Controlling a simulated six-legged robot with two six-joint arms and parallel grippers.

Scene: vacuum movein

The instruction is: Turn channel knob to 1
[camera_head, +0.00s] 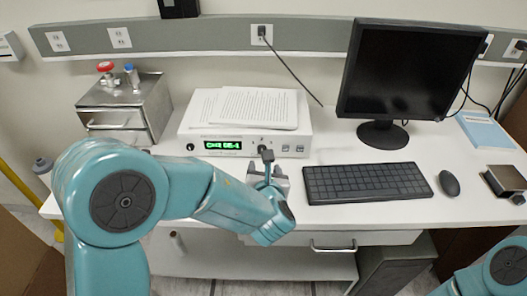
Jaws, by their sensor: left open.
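A white instrument box (187,143) stands on the desk, with a green lit display (223,145) on its front; the characters look like a channel label starting with "CH", but are too small to read surely. To the right of the display are dark controls on the front panel, partly hidden behind my left gripper, so the channel knob's setting cannot be seen. My left gripper (268,167) is open, just in front of the panel, near the knob area; whether it touches a knob cannot be told. My right arm shows only at the bottom right corner; its gripper is out of view.
Papers (258,108) lie on the box. A metal case (125,108) with red and blue knobs stands at left. A keyboard (366,182), mouse (449,184) and monitor (412,70) are at right. A drawer handle (333,246) sticks out below the desk edge.

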